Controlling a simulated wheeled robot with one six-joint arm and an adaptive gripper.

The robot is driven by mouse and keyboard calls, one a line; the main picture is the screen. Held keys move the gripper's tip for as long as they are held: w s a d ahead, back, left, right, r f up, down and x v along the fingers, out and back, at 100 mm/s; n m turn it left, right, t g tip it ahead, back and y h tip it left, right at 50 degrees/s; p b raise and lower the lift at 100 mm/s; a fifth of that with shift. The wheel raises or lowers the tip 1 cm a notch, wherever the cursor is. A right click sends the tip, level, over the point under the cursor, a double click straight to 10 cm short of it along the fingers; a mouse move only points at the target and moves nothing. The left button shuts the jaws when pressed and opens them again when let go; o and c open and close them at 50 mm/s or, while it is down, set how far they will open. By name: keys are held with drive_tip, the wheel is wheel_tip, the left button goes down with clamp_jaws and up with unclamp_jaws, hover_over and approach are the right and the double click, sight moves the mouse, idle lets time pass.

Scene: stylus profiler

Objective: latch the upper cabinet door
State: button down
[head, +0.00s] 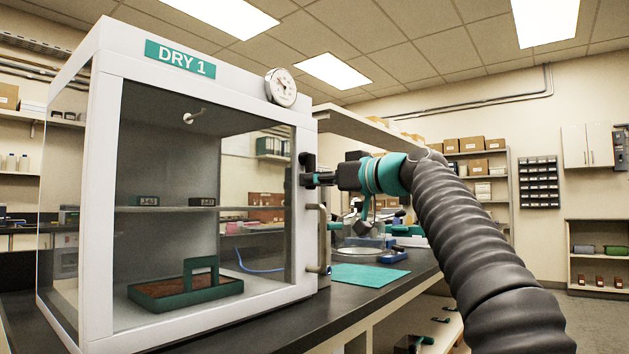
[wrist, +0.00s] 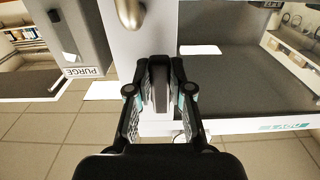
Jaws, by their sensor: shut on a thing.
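The white dry cabinet (head: 104,200), labelled DRY 1, stands on the bench at left. Its glazed door (head: 303,215) looks flush with the frame, though a small gap could not be told. A dark latch (head: 307,163) sits at the door's right edge, above the door's pull handle (head: 322,238). My gripper (head: 318,180) reaches in from the right at latch height. In the wrist view, which looks upside down, my gripper (wrist: 160,85) is shut on the grey latch lever (wrist: 160,100), between its two fingers. The fingers hide part of the latch.
Inside the cabinet are a shelf (head: 165,209) and a green-rimmed tray (head: 186,290). A round gauge (head: 281,87) sits on top. A teal mat (head: 367,275) and an instrument lie on the bench behind my arm. A PURGE-labelled panel (wrist: 85,72) shows in the wrist view.

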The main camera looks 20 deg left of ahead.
idle(0.4)
drive_tip(key=c, duration=1)
unclamp_jaws()
drive_tip(key=shift+c, duration=0.2)
drive_tip(key=v, duration=1.2)
